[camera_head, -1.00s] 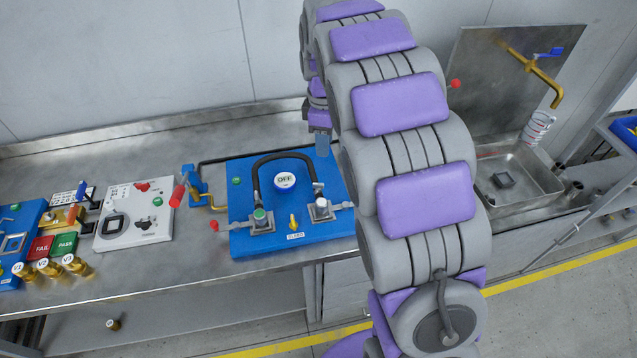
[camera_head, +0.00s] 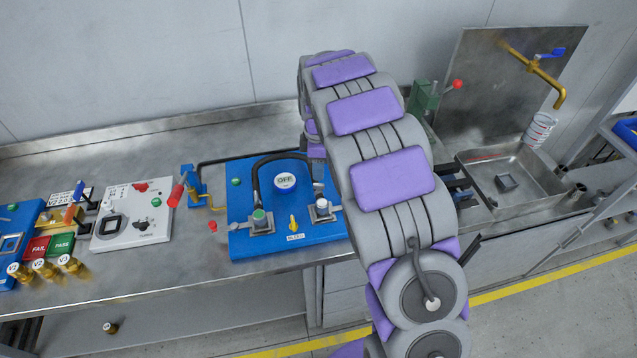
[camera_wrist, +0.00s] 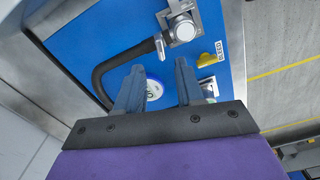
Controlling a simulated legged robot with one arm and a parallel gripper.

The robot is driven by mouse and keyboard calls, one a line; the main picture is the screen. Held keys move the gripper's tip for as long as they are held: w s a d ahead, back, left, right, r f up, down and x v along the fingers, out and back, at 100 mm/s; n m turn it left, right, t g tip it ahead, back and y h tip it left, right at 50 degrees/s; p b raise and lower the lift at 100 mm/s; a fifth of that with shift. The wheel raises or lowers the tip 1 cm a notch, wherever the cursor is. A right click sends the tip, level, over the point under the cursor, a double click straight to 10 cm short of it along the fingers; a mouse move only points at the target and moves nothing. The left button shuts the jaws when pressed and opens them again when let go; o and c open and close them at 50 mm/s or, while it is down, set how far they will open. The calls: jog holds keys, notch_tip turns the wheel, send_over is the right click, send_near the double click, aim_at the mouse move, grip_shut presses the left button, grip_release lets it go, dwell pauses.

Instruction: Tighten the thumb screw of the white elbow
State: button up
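In the wrist view the elbow (camera_wrist: 183,27) lies above my fingertips, with a silvery end piece beside the black hose. I cannot tell clearly which small part is its thumb screw. My gripper (camera_wrist: 159,66) is open and empty; its two grey fingers stand apart over the blue board, short of the elbow. The white OFF display (camera_wrist: 153,90) shows between the fingers.
A black hose (camera_head: 262,163) arches over the board. A white panel (camera_head: 135,215) stands left; a sink (camera_head: 505,185) and a green device with a red knob (camera_head: 424,100) stand right.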

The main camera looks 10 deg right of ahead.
aim_at(318, 184)
notch_tip(318, 184, down, 6)
jog(key=shift+f+b, duration=0.25)
jog(key=shift+b, duration=0.25)
jog(key=shift+c, duration=0.5)
grip_shut()
